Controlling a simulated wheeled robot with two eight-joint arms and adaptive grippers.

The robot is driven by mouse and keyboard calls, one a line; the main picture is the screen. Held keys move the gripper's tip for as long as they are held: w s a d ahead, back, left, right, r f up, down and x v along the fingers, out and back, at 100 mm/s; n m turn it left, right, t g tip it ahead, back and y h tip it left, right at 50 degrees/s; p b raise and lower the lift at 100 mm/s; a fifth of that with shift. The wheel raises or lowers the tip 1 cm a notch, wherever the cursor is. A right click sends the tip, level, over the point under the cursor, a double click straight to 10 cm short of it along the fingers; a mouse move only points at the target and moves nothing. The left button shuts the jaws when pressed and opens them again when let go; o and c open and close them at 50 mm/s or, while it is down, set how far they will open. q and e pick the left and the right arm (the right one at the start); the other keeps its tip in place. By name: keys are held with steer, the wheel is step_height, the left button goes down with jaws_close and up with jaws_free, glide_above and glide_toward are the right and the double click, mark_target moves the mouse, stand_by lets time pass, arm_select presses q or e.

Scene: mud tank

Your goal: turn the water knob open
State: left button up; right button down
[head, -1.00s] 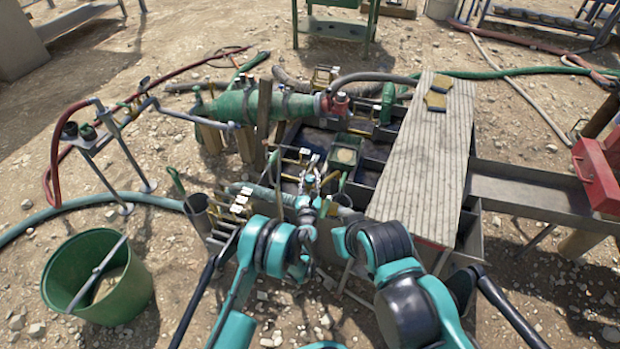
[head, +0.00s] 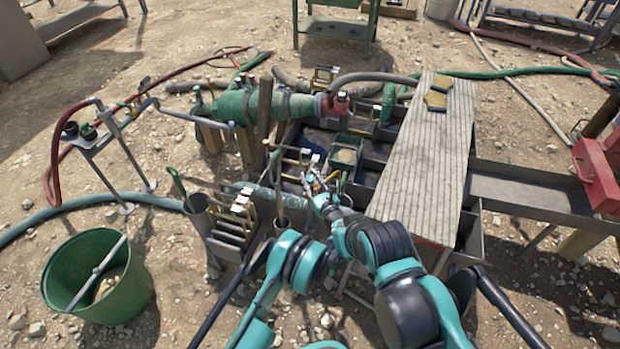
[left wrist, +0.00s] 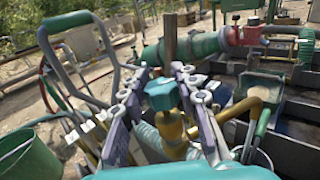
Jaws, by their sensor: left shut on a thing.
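The water knob (left wrist: 162,94) is a teal handle on a brass valve body (left wrist: 171,127), in the middle of the left wrist view. My left gripper (left wrist: 164,80) is shut on it, with one finger on each side of the knob. In the head view my left gripper (head: 316,183) reaches in at the near edge of the metal tank, and I cannot make out the knob there. My right arm bends in from the lower right, and its gripper does not show.
A green cylinder (head: 235,105) with a red fitting (head: 336,104) lies behind. A ribbed board (head: 425,160) covers the tank's right side. A rack of tools (head: 236,222) stands just left of my left arm. A green bucket (head: 98,275) stands at the lower left.

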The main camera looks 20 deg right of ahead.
arm_select(q)
steer(key=o, duration=1.2)
